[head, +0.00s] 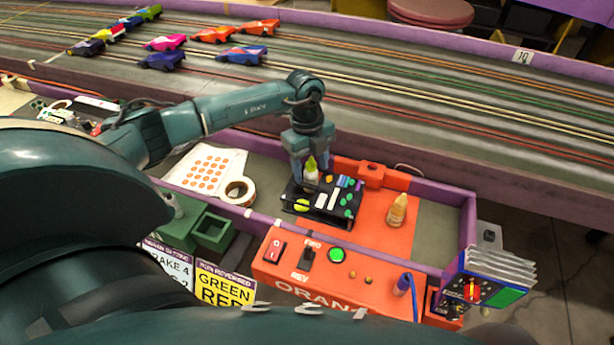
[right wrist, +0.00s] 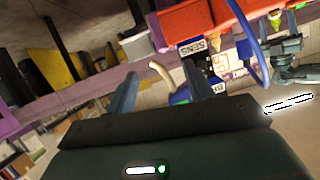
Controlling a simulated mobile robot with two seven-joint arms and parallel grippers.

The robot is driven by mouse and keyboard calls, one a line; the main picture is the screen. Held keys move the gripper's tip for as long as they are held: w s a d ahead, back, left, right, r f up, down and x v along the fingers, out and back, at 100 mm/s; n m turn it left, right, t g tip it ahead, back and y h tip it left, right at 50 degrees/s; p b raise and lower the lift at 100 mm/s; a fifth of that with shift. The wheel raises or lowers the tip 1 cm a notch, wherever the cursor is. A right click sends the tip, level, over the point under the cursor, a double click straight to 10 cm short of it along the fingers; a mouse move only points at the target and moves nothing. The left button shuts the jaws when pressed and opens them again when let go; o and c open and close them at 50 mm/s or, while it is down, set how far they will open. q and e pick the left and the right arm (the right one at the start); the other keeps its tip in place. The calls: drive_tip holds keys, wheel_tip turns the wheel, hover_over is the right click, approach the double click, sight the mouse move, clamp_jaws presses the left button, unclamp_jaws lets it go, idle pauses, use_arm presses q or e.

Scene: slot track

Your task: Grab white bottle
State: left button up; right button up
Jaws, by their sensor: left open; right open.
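The white bottle (head: 312,179) with a yellow-green tip stands on the black tray (head: 322,214) in the head view. My left gripper (head: 311,163) points down from above, open, with its fingers at either side of the bottle's tip. The fingers hide part of the bottle, and I cannot tell if they touch it. My right gripper (right wrist: 163,88) shows only in the right wrist view; it is open, with nothing held between its fingers.
A tan bottle (head: 398,209) stands on the orange mat right of the tray. A tape roll (head: 239,191) and a dotted sheet (head: 206,170) lie left of it. An orange control box (head: 317,270) stands in front. Toy cars (head: 242,55) sit on the track behind the purple wall.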

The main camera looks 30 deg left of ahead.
use_arm(q)
drive_tip(key=c, duration=1.1)
drive_tip(key=shift+r, duration=0.1)
